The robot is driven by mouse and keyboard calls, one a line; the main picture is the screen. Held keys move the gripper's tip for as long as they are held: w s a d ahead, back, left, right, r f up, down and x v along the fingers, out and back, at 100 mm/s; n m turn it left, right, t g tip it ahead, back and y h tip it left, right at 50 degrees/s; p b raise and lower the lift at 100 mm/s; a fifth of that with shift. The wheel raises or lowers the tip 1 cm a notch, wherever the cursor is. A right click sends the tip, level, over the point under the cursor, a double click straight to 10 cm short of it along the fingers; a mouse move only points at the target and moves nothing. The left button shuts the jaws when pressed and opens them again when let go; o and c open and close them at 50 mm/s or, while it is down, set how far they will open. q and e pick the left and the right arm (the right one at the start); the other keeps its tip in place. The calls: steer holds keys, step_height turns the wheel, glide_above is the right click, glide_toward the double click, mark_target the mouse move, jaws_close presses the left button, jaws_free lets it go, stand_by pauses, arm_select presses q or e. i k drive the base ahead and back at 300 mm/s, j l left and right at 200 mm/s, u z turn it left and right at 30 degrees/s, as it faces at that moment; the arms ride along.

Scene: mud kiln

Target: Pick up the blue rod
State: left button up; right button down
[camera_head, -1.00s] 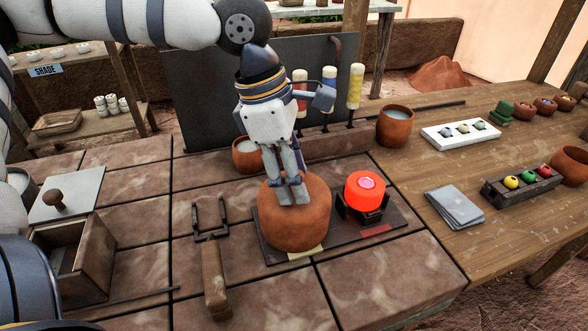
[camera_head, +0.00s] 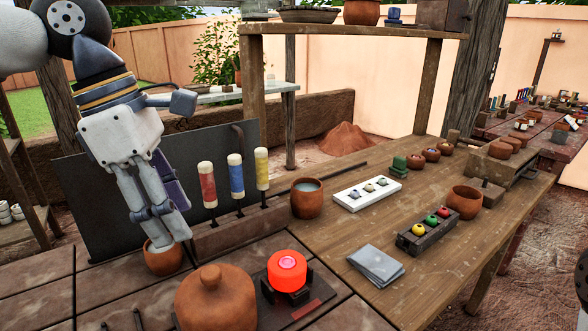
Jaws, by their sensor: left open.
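The blue rod (camera_head: 236,178) has cream ends and stands upright on a dark peg in a brown block (camera_head: 240,229). It is between a red rod (camera_head: 207,184) on its left and a yellow rod (camera_head: 261,168) on its right. My left gripper (camera_head: 166,238) points downward, to the left of the rods in the picture. It is open and holds nothing. Its fingertips overlap a small clay cup (camera_head: 163,262) in the view; I cannot tell whether they touch it. My right gripper is out of view.
A clay dome (camera_head: 215,300) and a glowing red piece (camera_head: 287,270) on a dark stand are in front of the block. A clay cup (camera_head: 307,200) is right of it. A dark upright panel (camera_head: 85,200) stands behind. The wooden table (camera_head: 340,270) has bare areas.

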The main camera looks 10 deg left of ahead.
mark_target(234, 160)
steer(key=k+l, duration=1.2)
steer(key=l, duration=0.1)
